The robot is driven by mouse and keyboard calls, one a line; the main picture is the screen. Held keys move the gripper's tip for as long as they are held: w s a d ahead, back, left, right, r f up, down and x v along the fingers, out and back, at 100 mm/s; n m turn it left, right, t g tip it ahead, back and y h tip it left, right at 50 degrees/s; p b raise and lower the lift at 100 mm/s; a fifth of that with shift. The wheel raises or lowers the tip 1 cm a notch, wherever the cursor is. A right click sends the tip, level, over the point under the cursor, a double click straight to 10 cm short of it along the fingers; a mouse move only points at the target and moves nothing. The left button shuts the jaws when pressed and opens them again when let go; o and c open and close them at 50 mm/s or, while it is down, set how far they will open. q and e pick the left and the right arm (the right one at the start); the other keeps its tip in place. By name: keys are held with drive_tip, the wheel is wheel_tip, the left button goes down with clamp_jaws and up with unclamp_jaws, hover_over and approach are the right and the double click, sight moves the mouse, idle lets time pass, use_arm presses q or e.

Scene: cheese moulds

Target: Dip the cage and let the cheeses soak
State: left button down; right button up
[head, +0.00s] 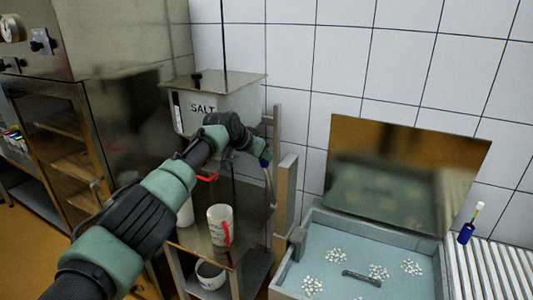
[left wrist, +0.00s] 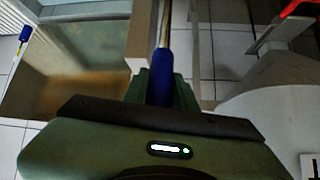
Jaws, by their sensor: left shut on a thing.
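The brine tank (head: 291,279) is at the lower right of the head view, filled with pale blue liquid. Several clusters of small white bits (head: 335,255) and a dark bar (head: 361,278) show at the liquid's surface. I cannot make out the cage or whole cheeses. My left gripper (head: 262,158) is beside the upright post (head: 286,195), left of the tank. It is shut on a blue handle (left wrist: 160,75), which has a thin metal rod running from it in the left wrist view. My right gripper is out of view.
A salt bin (head: 205,105) stands behind my left arm. The tank's raised metal lid (head: 405,175) leans at the back. A blue brush (head: 467,231) stands by the ribbed drainer (head: 490,270).

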use_arm(q)
drive_tip(key=shift+r, duration=0.25)
drive_tip(key=shift+d, duration=0.1)
drive_tip(key=c, duration=1.1)
unclamp_jaws()
drive_tip(key=shift+w, duration=0.1)
drive_tip(key=shift+w+f, duration=0.15)
drive_tip(key=shift+f, duration=0.05)
drive_tip(key=shift+s+a+r+b, duration=0.25)
drive_tip(key=shift+s+r+b, duration=0.1)
drive_tip(key=shift+s+b, duration=0.2)
drive_tip(key=b+v, duration=0.3)
drive_tip(key=v, duration=0.3)
drive_tip(key=shift+r, duration=0.35)
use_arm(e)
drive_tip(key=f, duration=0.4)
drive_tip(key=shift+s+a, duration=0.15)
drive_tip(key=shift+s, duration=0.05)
